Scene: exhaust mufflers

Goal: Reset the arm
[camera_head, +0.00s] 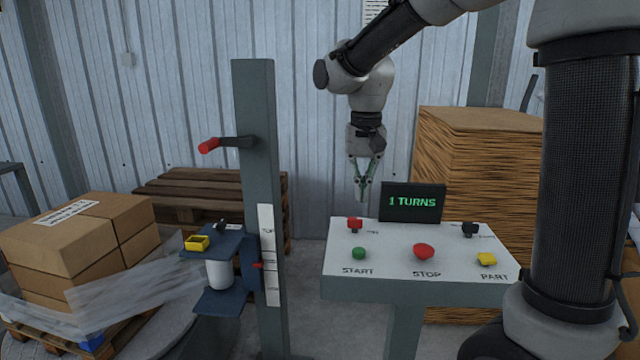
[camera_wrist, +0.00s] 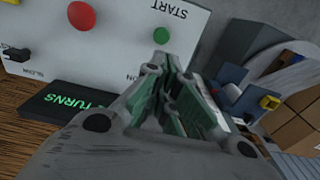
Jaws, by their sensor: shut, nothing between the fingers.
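My gripper (camera_head: 362,197) hangs pointing down above the back left part of the control panel (camera_head: 388,262), clear of it. Its fingers are shut with nothing between them. It also shows in the wrist view (camera_wrist: 178,118), with the panel beyond it at the upper left. My arm comes in from the upper right in the head view.
The panel has a green START button (camera_head: 359,253), a red STOP button (camera_head: 424,251), a yellow PART knob (camera_head: 486,259) and a display (camera_head: 412,202) reading "1 TURNS". A grey post (camera_head: 258,180) with a red-tipped lever stands left. Wrapped boxes (camera_head: 80,235) are further left.

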